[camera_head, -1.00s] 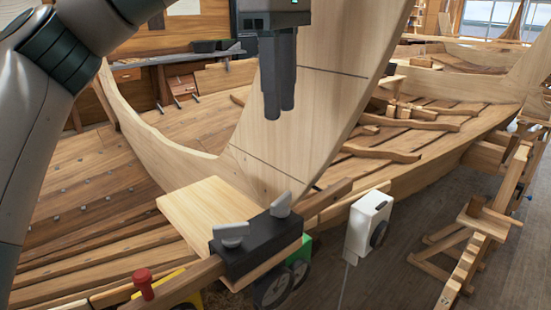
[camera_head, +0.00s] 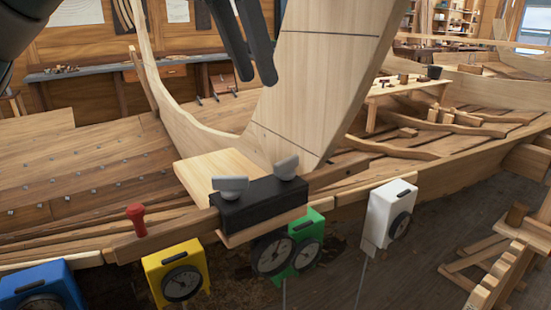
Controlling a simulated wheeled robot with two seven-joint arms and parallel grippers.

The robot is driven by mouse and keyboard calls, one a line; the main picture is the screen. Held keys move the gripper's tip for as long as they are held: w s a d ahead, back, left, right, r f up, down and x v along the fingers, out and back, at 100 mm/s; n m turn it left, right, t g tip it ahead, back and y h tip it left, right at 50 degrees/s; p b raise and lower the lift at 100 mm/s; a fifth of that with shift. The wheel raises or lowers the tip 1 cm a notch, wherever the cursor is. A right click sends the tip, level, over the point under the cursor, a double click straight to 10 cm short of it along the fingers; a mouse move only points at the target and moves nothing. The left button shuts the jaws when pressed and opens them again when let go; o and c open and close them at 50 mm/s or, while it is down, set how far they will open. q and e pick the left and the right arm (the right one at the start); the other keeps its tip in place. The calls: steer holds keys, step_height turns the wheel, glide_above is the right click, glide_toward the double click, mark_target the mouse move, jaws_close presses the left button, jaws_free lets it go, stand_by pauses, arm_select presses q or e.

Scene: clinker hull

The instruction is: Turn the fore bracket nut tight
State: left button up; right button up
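A black bracket block (camera_head: 262,205) sits on the wooden plank edge beside the pale upright board. Two grey wing nuts stand on it: a left wing nut (camera_head: 231,186) and a right wing nut (camera_head: 287,167). The frame does not show which is the fore one. My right gripper is not in view.
A red knob (camera_head: 136,217) stands on the rail left of the bracket. The pale upright board (camera_head: 312,80) rises behind the bracket.

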mark_target(286, 159)
arm_select(q)
steer(key=shift+f, duration=0.15)
steer(key=p+x, duration=0.2)
steer(key=x, duration=1.4)
steer(key=shift+w+f, duration=0.1)
steer(key=shift+f, duration=0.05)
steer(key=shift+w+d+f, duration=0.1)
steer(key=shift+d+f, duration=0.05)
steer(key=shift+f, duration=0.2)
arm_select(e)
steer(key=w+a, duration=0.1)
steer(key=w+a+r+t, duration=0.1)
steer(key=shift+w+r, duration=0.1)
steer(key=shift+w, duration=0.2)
arm_select(q)
jaws_close()
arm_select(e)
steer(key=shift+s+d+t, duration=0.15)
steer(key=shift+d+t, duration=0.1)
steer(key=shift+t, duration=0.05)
